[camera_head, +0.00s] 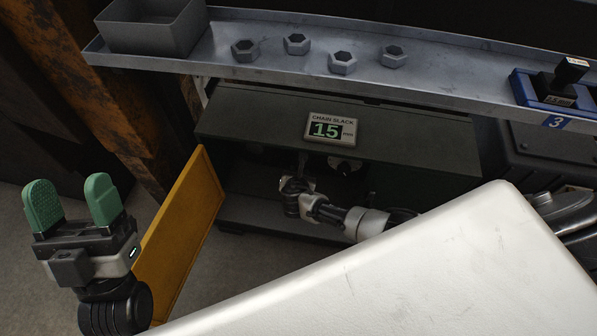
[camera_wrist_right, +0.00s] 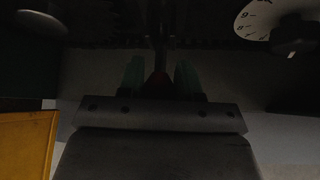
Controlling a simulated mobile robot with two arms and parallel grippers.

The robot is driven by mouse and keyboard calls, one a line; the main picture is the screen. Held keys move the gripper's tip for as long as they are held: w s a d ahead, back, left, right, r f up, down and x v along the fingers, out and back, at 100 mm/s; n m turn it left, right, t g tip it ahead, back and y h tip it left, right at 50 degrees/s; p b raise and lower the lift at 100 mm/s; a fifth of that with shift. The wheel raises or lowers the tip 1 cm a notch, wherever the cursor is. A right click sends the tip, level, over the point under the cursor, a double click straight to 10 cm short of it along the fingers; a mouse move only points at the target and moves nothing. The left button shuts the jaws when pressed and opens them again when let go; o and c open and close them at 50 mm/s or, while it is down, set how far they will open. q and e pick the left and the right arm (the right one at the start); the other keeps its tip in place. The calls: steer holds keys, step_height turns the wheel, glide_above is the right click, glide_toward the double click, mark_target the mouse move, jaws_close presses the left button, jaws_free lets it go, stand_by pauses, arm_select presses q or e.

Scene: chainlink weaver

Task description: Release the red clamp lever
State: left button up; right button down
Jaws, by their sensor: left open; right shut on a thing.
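My left gripper (camera_head: 72,200) is open and empty at the lower left in the head view, with its two green fingers raised and apart. My right arm reaches into the dark opening of the cabinet (camera_head: 420,135), and my right gripper (camera_head: 300,185) is inside it. In the right wrist view my right gripper (camera_wrist_right: 160,78) is shut on the red clamp lever (camera_wrist_right: 158,86). Only a little dark red of the lever shows between the green fingers. A dark upright bar rises just beyond it. The lever itself is hidden in the head view.
The yellow door (camera_head: 182,235) stands open left of the cabinet. A display (camera_head: 331,128) reads chain slack 15 mm. A white dial (camera_wrist_right: 280,22) is at the wrist view's upper right. Above, a shelf (camera_head: 270,70) holds several nuts, a grey bin (camera_head: 150,38) and a blue holder (camera_head: 545,92).

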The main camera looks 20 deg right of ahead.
arm_select(q)
steer(key=shift+w+f+g, duration=0.35)
steer(key=shift+w+g, duration=0.15)
steer(key=shift+w, duration=0.05)
arm_select(e)
steer(key=c, duration=0.8)
jaws_free()
arm_select(q)
steer(key=shift+d+r, duration=0.1)
arm_select(e)
steer(key=shift+r, duration=0.1)
arm_select(q)
steer(key=w+a+f+g+y+p, duration=0.1)
steer(key=w+f+g+y+p, duration=0.2)
steer(key=f+g, duration=0.8)
steer(key=shift+a+f+g+y+p, duration=0.25)
steer(key=shift+f+g+y+p, duration=0.25)
steer(key=shift+y+p, duration=0.4)
arm_select(e)
steer(key=shift+s+a+r, duration=0.1)
steer(key=shift+s+a, duration=0.85)
steer(key=shift+s, duration=1)
steer(key=shift+s+a+r, duration=0.1)
steer(key=shift+s+a, duration=0.85)
steer(key=shift+s, duration=0.95)
steer(key=shift+s+a+r, duration=0.1)
steer(key=shift+s+a, duration=0.85)
steer(key=shift+s, duration=1)
steer(key=shift+o, duration=0.2)
